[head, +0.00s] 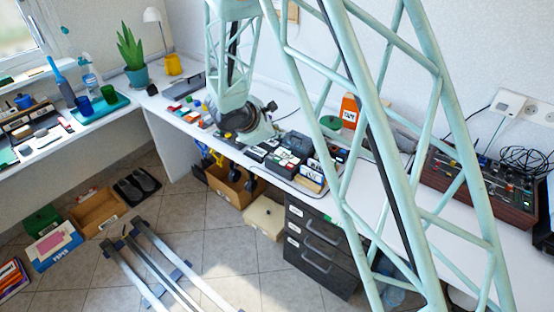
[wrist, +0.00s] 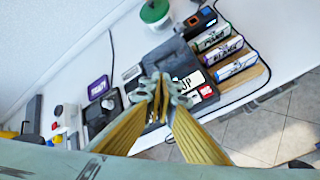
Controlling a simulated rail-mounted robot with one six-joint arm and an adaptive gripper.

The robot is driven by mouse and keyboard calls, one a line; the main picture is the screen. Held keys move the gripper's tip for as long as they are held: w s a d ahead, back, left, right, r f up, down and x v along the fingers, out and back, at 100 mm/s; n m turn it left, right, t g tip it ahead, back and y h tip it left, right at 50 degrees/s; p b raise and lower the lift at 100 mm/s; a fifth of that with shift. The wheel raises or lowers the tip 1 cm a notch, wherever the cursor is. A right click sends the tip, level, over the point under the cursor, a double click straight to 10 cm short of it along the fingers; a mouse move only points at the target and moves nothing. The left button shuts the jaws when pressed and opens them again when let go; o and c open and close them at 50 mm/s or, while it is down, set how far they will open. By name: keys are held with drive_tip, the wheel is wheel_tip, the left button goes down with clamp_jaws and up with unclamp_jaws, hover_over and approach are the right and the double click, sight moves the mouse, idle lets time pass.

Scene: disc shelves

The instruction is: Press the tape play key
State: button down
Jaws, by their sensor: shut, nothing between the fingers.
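In the wrist view, my gripper (wrist: 160,95) is shut, with its yellow fingers together and nothing between them. Its tips are in front of a dark boxy device (wrist: 172,58) on the white desk, which could be the tape player. The device carries a white label with dark letters and a red-and-white patch. The tape play key cannot be made out; the fingers cover part of the device. Whether the tips touch it I cannot tell. In the head view, a group of dark devices (head: 287,160) sits near the desk's front edge, to the right of my wrist.
In the wrist view, labelled cases (wrist: 225,50) stand in a wooden tray right of the device, and a green-lidded pot (wrist: 155,12) is behind it. A small black box (wrist: 100,112) lies left. An orange bottle (head: 349,110) and a mixer (head: 480,185) are on the desk.

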drive_tip(key=shift+f, duration=0.1)
drive_tip(key=b, duration=0.2)
hover_over(278, 160)
drive_tip(key=shift+w+f, duration=0.1)
drive_tip(key=shift+f, duration=2.95)
drive_tip(key=shift+f+b, duration=1.25)
drive_tip(key=shift+b, duration=0.15)
drive_tip(key=shift+f+b, duration=0.4)
drive_tip(key=shift+b, duration=0.35)
drive_tip(key=shift+f, duration=0.45)
drive_tip(key=shift+r, duration=0.8)
drive_tip(key=shift+r, duration=0.15)
drive_tip(key=shift+r+p, duration=1.15)
drive_tip(key=shift+r, duration=1.25)
